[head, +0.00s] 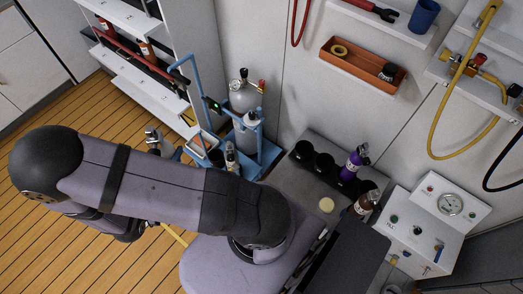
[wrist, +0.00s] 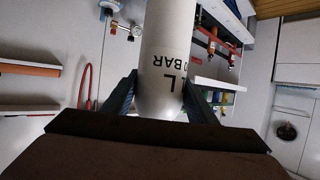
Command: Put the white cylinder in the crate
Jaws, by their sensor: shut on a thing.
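The white cylinder (wrist: 165,55) fills the upper middle of the wrist view, with dark letters, including "BAR", on its side. My gripper (wrist: 160,98) is shut on it, one dark finger on each side near its rounded end. Its other end runs out of the top of the picture. In the head view my arm covers the gripper, and I cannot make out the held cylinder there.
The blue cart (head: 262,130) carries a grey cylinder (head: 243,96) and a paler one. A dark rack (head: 325,165) holds a purple bottle (head: 350,168) and a brown bottle (head: 364,204). A gauge panel (head: 450,204) stands at right. Wooden floor (head: 50,240) is clear at left.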

